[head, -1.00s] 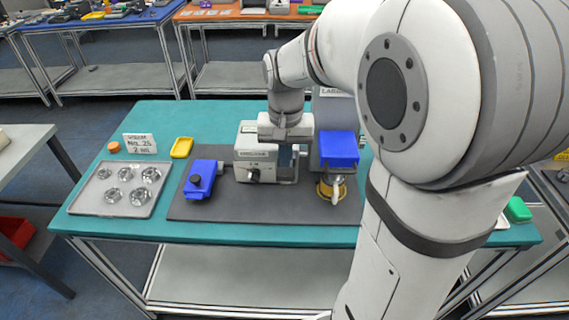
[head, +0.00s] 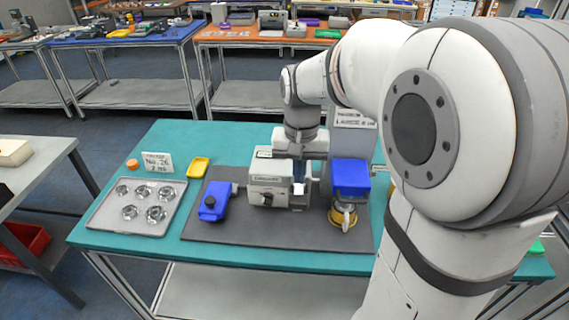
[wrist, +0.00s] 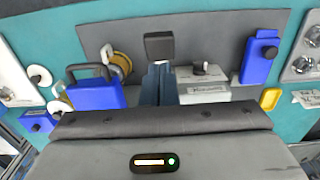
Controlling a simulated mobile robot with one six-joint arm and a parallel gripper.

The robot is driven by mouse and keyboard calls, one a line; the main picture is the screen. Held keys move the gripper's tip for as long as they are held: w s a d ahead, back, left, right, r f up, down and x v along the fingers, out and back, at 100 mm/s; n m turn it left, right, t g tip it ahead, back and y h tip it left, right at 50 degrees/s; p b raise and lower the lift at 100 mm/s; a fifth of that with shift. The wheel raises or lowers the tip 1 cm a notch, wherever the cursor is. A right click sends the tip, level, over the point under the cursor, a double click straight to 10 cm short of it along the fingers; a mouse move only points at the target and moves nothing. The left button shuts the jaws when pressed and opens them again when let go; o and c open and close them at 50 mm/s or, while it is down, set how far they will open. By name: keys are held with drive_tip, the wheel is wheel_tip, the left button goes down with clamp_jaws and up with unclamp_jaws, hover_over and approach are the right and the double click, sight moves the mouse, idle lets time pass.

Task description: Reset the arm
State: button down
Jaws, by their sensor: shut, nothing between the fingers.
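My gripper (wrist: 158,84) is shut and empty. In the head view its white body hangs over the back of a grey-white machine with a black knob (head: 266,186). The dark fingers reach down beside that machine, and their tips are partly hidden. In the wrist view the fingers lie between the machine (wrist: 203,93) and a blue block with a dark handle (wrist: 96,95). I cannot tell how high they are above the mat.
The dark mat (head: 235,245) lies on the green table. A blue device (head: 213,201) and a yellow dish (head: 198,167) are left of the machine. A tray of metal nuts (head: 118,226) and a sign (head: 157,162) stand farther left. The front of the mat is clear.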

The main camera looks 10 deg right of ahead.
drive_tip(key=s+f+n+t+b, duration=0.1)
drive_tip(key=s+n+t+b, duration=0.1)
drive_tip(key=s, duration=1.2)
drive_tip(key=shift+s+a+f+n+t, duration=0.15)
drive_tip(key=shift+s+n+t, duration=0.2)
drive_tip(key=shift+n+t, duration=0.4)
